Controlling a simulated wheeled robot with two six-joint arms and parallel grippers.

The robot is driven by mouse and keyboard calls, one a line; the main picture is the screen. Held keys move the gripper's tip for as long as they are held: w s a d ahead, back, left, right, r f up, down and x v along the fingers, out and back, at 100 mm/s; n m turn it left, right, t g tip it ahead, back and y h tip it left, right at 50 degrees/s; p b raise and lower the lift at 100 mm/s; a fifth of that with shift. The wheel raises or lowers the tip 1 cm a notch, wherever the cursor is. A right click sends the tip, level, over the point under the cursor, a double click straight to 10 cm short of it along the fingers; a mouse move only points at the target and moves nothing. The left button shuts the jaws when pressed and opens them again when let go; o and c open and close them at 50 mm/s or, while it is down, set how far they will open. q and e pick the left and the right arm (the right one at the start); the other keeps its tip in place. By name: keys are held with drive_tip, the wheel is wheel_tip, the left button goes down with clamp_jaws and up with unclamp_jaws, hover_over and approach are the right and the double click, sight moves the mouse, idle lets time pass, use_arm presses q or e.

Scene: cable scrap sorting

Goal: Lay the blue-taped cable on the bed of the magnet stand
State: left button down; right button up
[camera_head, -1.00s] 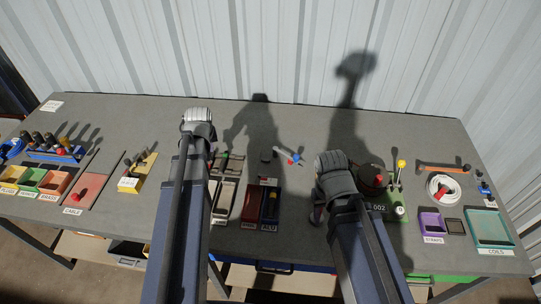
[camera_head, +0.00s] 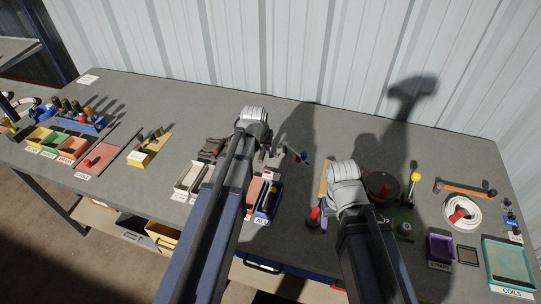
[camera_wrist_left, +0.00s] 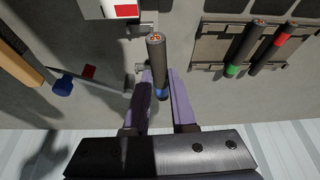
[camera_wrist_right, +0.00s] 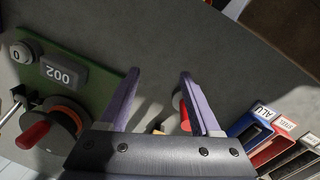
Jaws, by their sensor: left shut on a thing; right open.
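My left gripper (camera_wrist_left: 164,82) is shut on the blue-taped cable (camera_wrist_left: 156,55). The cable is dark with a bare copper end, and its blue band sits between the fingers. A thin rod with a blue end (camera_wrist_left: 62,88) and a red piece lies beside it in the left wrist view. I cannot tell for sure which thing is the magnet stand. Two other cables, one green-taped (camera_wrist_left: 244,48) and one red-taped (camera_wrist_left: 272,48), lie on a dark rack (camera_wrist_left: 210,48). My right gripper (camera_wrist_right: 160,76) is open and empty above the bench.
A green board (camera_wrist_right: 95,78) with a "002" display, a dark round part and a lever stands beside my right gripper. A red-ended thing (camera_wrist_right: 184,118) shows near its fingers. Blue ALU tray (camera_head: 262,213), purple tray (camera_head: 440,262) and teal COILS tray (camera_head: 490,278) line the front edge.

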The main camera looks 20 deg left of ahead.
sight(332, 239)
use_arm(q)
drive_tip(key=d, duration=0.1)
drive_tip(key=d+m, duration=0.1)
drive_tip(key=shift+w+d+f, duration=0.3)
drive_tip(key=shift+f, duration=0.1)
use_arm(e)
drive_tip(key=shift+f, duration=0.4)
use_arm(q)
drive_tip(key=shift+f+b, duration=1.25)
drive_tip(key=shift+b, duration=0.15)
use_arm(e)
drive_tip(key=shift+f, duration=1.25)
use_arm(q)
drive_tip(key=shift+f, duration=0.1)
use_arm(e)
drive_tip(key=shift+f, duration=0.15)
use_arm(q)
drive_tip(key=shift+f+b, duration=0.4)
drive_tip(key=shift+b, duration=0.1)
use_arm(e)
drive_tip(key=shift+f, duration=0.35)
drive_tip(key=shift+f, duration=0.1)
use_arm(q)
drive_tip(key=c, duration=0.7)
unclamp_jaws()
drive_tip(key=shift+o, duration=0.2)
use_arm(e)
drive_tip(key=shift+s, duration=0.1)
